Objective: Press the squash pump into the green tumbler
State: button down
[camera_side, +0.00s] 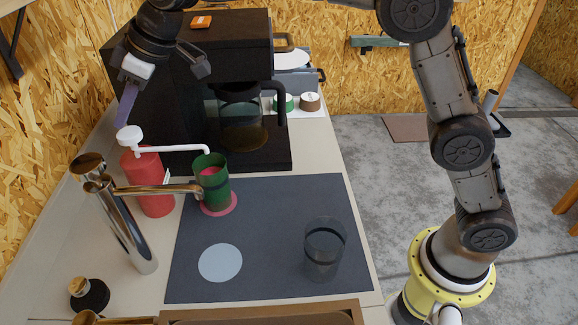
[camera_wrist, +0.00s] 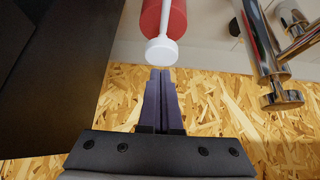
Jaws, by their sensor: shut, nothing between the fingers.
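The squash pump is a red bottle (camera_side: 147,183) with a white pump head (camera_side: 129,138) and a long white spout (camera_side: 180,149). It stands upright at the left, and the spout's end is over the green tumbler (camera_side: 214,187). The tumbler stands upright on a pink coaster (camera_side: 220,208), with something pink-red visible inside. My gripper (camera_side: 124,119) is shut and empty, its purple fingers pointing down at the top of the pump head. I cannot tell whether they touch. In the wrist view the shut fingertips (camera_wrist: 160,72) are close to the white pump head (camera_wrist: 161,50); the tumbler is not visible there.
A brass tap (camera_side: 125,230) stands close by, its spout reaching in front of the bottle to the tumbler. A black coffee machine (camera_side: 250,155) stands behind. A clear dark glass (camera_side: 324,250) and a pale disc (camera_side: 220,263) are on the grey mat (camera_side: 275,205), otherwise mostly clear.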

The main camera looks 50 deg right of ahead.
aim_at(132, 131)
jog(key=shift+f, duration=1.3)
jog(key=shift+r, duration=2.8)
jog(key=s+d+r+m+t, duration=0.1)
jog(key=s+d+r+t, duration=0.15)
jog(key=d+r, duration=0.65)
jog(key=s+d+r+m+h, duration=0.2)
jog(key=s+d, duration=0.9)
jog(key=s, duration=0.1)
jog(key=s+d+f+m+h, duration=0.1)
jog(key=s+d+f+m, duration=0.1)
jog(key=s+d+f, duration=0.35)
jog(key=s+d+f+m+h, duration=0.1)
jog(key=s+d+f, duration=0.1)
jog(key=s, duration=0.6)
jog(key=s+d+f+m+g, duration=0.1)
jog(key=s+d+f+m, duration=0.1)
jog(key=s+f, duration=0.7)
notch_tip(132, 131, down, 3)
jog(key=shift+d+f+m+g+h, duration=0.1)
jog(key=shift+d+m+g+h, duration=0.1)
jog(key=shift+m+g+h, duration=0.25)
